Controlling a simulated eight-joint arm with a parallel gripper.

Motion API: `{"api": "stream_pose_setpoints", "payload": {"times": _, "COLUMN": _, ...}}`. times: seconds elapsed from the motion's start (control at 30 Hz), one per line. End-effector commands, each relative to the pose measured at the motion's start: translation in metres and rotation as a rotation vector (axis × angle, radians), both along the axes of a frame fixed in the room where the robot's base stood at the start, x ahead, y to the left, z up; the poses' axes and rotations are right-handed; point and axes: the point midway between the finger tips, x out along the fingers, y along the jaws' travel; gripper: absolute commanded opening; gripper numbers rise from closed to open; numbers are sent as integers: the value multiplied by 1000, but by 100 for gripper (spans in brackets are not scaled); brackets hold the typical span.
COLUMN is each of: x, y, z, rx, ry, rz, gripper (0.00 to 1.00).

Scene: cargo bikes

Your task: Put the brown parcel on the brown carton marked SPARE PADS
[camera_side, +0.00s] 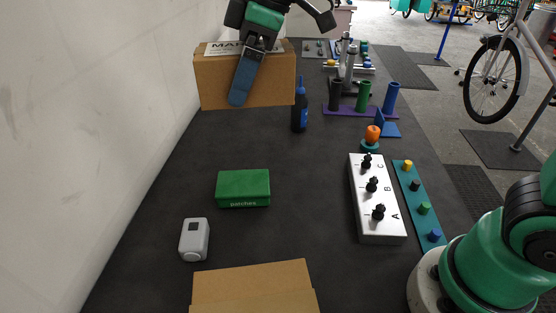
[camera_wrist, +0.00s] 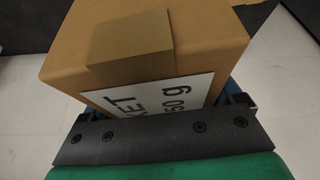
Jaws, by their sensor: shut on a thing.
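The brown parcel (camera_side: 275,80) is at the back left of the bench in the side view, with a white label on its top that begins "MA". My gripper (camera_side: 243,78) is shut on it from above, one blue finger lying down its near face. I cannot tell whether its underside touches the bench. In the wrist view the parcel (camera_wrist: 215,40) fills the space beyond my gripper's palm, its label partly hidden. A brown carton (camera_side: 253,285) is at the near edge of the side view, cut off by the frame; no marking on it is readable.
A green patches box (camera_side: 243,186) and a white-grey device (camera_side: 194,240) stand between parcel and carton. A dark bottle (camera_side: 300,105) is close to the parcel's right. A white knob panel (camera_side: 377,200) and purple holder (camera_side: 355,110) are at right. The wall (camera_side: 80,130) bounds the left.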

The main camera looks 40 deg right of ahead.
Motion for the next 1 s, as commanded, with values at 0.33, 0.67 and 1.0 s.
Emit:
{"api": "stream_pose_setpoints", "payload": {"times": 0.33, "x": -125, "y": 106, "z": 26, "rx": 0, "ry": 0, "rz": 472, "gripper": 16}}
{"api": "stream_pose_setpoints", "payload": {"times": 0.67, "x": -159, "y": 119, "z": 14, "rx": 0, "ry": 0, "rz": 583, "gripper": 16}}
{"api": "stream_pose_setpoints", "payload": {"times": 1.0, "x": -158, "y": 118, "z": -65, "rx": 1, "ry": 0, "rz": 581, "gripper": 16}}
